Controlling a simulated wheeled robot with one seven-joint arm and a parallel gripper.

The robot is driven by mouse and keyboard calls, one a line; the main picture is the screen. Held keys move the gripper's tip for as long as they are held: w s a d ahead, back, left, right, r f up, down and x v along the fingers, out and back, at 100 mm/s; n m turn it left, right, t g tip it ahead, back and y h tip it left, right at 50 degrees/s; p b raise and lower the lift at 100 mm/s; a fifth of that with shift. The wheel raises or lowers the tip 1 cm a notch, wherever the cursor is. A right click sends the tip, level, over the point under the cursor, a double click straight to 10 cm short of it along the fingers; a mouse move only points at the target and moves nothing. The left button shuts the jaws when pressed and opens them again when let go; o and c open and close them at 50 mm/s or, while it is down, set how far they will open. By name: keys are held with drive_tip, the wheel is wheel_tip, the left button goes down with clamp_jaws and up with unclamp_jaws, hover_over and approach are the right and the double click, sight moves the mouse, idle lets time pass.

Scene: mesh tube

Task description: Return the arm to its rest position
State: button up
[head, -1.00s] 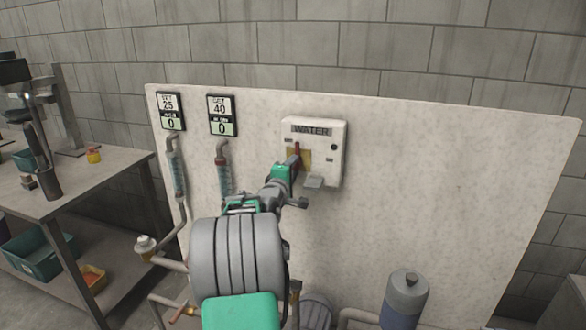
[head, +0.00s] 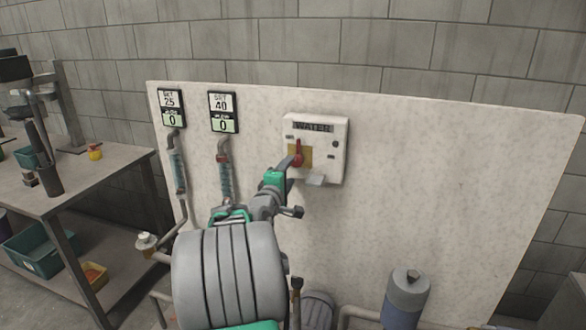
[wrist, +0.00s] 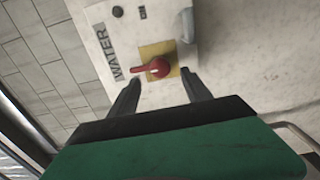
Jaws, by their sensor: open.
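My gripper (head: 285,166) is in front of the white WATER box (head: 335,140), just left of and below its red knob (head: 298,156). In the wrist view my gripper (wrist: 160,92) is open, with its two dark fingers spread apart and nothing between them. The red knob (wrist: 158,68) sits on a yellow plate (wrist: 160,50) just beyond the fingertips. The fingers look apart from the knob. In the head view the knob's handle points up. My arm hides the lower middle of the board.
A pale board (head: 430,200) carries the box, two gauges reading 0 (head: 172,110) and pipes with clear tubes (head: 225,182). A grey cylinder (head: 405,300) stands low at right. A workbench (head: 100,175) with bins is at left. The board's right side is clear.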

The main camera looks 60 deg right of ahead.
drive_tip(key=shift+s+a, duration=0.15)
drive_tip(key=shift+a, duration=0.8)
